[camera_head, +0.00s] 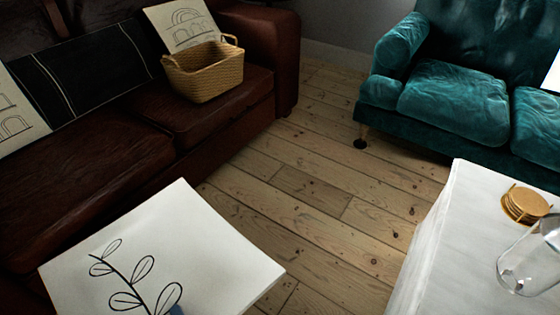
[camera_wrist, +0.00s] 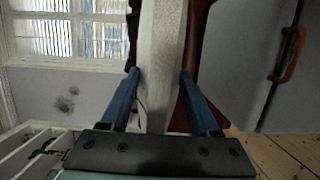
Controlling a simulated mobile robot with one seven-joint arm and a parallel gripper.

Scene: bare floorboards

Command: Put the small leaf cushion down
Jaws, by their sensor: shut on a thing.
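The small leaf cushion (camera_head: 215,255) is white with a black leaf sprig drawn on it. It is in the lower left of the head view, held up in front of the sofa and floor. In the wrist view the cushion (camera_wrist: 160,50) shows edge-on as a pale upright strip between two blue fingers. My gripper (camera_wrist: 160,78) is shut on it. In the head view only a bit of blue finger shows at the bottom edge, by the leaf drawing. The cushion's lower end is cut off there.
A brown leather sofa (camera_head: 95,165) holds a wicker basket (camera_head: 205,75), a black cushion (camera_head: 75,75) and line-drawn cushions. A teal sofa (camera_head: 450,105) stands at the upper right. A white table (camera_head: 450,235) at right bears gold coasters (camera_head: 525,204) and a glass (camera_head: 530,262). Floorboards (camera_head: 320,190) between are clear.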

